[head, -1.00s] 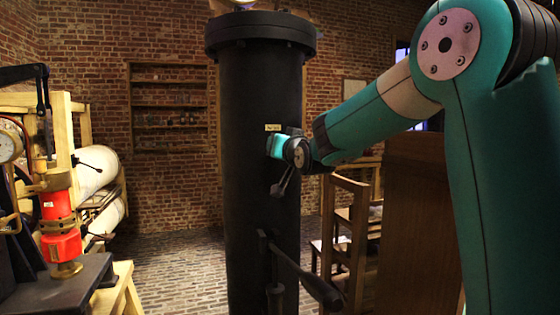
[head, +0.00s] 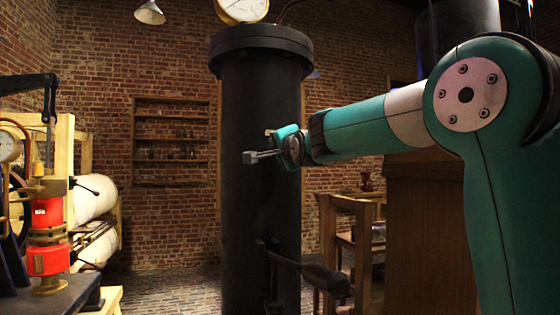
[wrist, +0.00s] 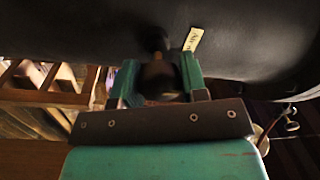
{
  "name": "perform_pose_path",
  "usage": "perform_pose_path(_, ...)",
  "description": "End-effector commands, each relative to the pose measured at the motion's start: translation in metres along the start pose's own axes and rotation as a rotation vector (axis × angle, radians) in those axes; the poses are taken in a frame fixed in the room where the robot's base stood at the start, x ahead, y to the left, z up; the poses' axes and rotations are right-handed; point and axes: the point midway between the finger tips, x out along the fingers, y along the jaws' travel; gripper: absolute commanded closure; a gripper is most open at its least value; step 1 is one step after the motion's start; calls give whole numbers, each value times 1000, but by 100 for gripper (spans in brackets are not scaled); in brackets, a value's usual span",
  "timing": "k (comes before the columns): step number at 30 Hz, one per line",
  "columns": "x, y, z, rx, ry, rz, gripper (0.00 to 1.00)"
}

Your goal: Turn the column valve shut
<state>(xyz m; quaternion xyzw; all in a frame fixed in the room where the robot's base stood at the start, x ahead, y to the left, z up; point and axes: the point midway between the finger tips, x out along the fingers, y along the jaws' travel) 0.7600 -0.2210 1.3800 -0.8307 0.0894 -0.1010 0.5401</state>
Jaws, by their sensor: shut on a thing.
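The column (head: 262,210) is a tall black cylinder in the middle of the head view. The column valve (wrist: 155,42) shows in the wrist view as a dark, short stem on the column's side. Its handle lies between my fingers and is mostly hidden. My gripper (wrist: 158,75) is shut on it, a green finger on each side. A small pale tag (wrist: 194,39) with writing is beside the stem.
A long black lever (head: 305,270) sticks out of the column lower down, below my arm. A round gauge (head: 242,8) tops the column. A red press unit (head: 48,220) stands on a bench at left.

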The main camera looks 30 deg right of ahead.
Motion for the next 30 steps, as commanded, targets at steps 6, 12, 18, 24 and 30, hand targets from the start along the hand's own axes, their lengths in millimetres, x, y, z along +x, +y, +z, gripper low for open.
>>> perform_pose_path(6, 0, 2, 2, 141, 9, 0, 84)
perform_pose_path(12, 0, 1, 1, 224, 15, 2, 84)
perform_pose_path(18, 0, 0, 0, 260, 19, 3, 84)
perform_pose_path(24, 0, 0, 0, 269, 20, 2, 84)
perform_pose_path(30, 0, 0, 0, 268, 20, 2, 84)
